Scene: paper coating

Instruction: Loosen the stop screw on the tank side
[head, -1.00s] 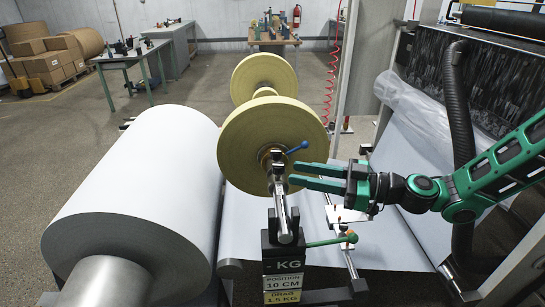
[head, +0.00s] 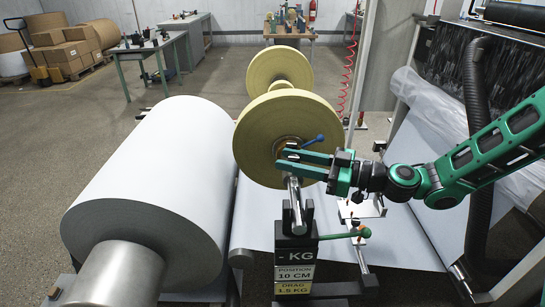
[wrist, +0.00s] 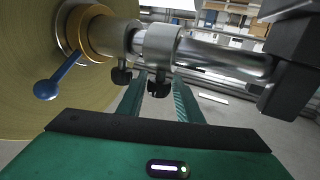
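A metal shaft (wrist: 225,58) with collars on it passes through a yellowish roll (wrist: 35,55). Two dark knob screws hang below it in the wrist view, a left one (wrist: 122,76) and a right one (wrist: 158,87). I cannot tell from the frames which is on the tank side. My gripper (head: 281,160) is at the shaft, in front of the near roll face. In the wrist view its two fingers are apart below the shaft, with the right screw between their tips. Contact with it cannot be made out. In the head view the screws are hidden.
A blue ball-ended lever (wrist: 55,80) sticks out at the roll's hub, left of my fingers. A black post (head: 297,220) with labels supports the shaft, with a green lever (head: 345,234) beside it. A large white roll (head: 150,185) lies to the left.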

